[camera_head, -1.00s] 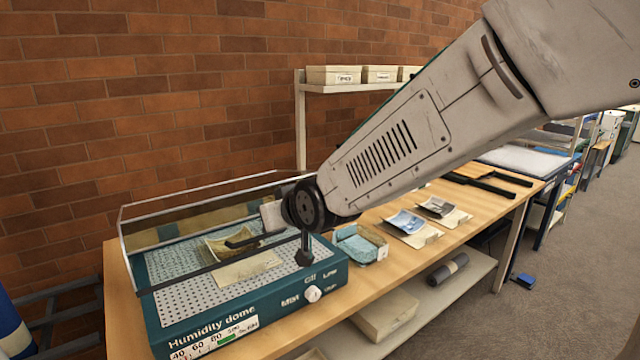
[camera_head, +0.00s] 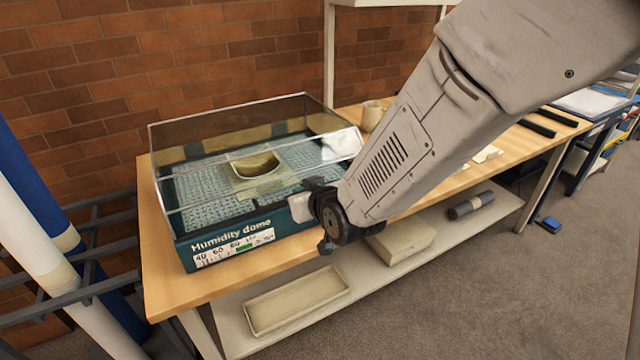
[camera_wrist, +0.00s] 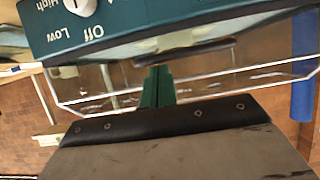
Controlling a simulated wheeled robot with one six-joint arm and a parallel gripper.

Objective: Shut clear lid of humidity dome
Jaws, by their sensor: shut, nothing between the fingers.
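The humidity dome's teal base (camera_head: 250,230) stands on the wooden bench. Its clear lid (camera_head: 225,125) spans over the perforated tray, with its front edge near the base's front. A small gap seems to show at the front left; I cannot tell whether the lid is seated. A pale curved item (camera_head: 255,165) lies on a sheet inside. My gripper (camera_head: 300,207) is at the base's front right, its fingertips hard to see there. In the wrist view my gripper (camera_wrist: 157,88) is shut and empty, close to the lid's clear panel (camera_wrist: 215,85) and the teal base (camera_wrist: 140,22).
The bench top (camera_head: 165,290) has bare wood around the dome. A beige cup (camera_head: 372,115) stands behind on the right. A lower shelf (camera_head: 290,330) holds a shallow box (camera_head: 297,300) and a dark roll (camera_head: 470,205). Blue and white rolls (camera_head: 45,235) stand in a rack at left.

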